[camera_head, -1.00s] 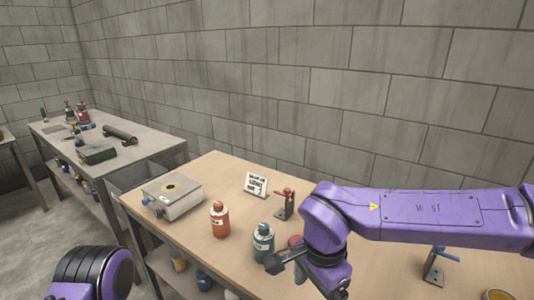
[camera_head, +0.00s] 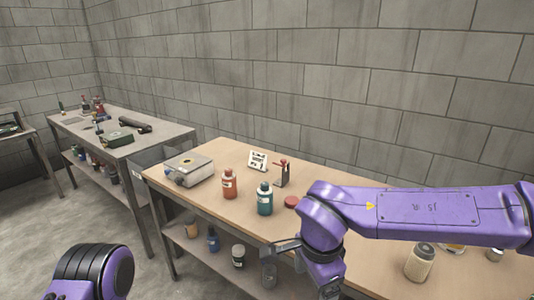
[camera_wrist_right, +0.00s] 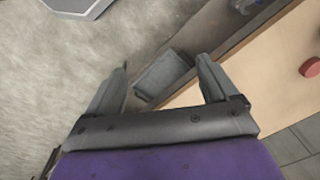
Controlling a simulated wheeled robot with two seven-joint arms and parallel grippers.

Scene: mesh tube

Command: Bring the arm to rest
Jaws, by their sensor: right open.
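My right arm (camera_head: 430,215) reaches in from the right over the wooden table and bends downward at its purple wrist. My right gripper (camera_wrist_right: 163,65) is open and empty in the right wrist view, its two grey fingers spread apart. It hangs by the table's front edge, with floor and a grey object below it. In the head view the gripper is partly cut off by the bottom of the picture. A purple and black part of my left arm (camera_head: 95,272) shows at the bottom left; its gripper is out of the picture.
The wooden table (camera_head: 215,160) holds an orange bottle (camera_head: 230,185), a teal bottle (camera_head: 265,199), a grey box (camera_head: 188,169), a small sign (camera_head: 258,160) and a jar (camera_head: 420,263). Several bottles stand on its lower shelf. A grey table (camera_head: 150,140) stands at the left. Floor is open at front left.

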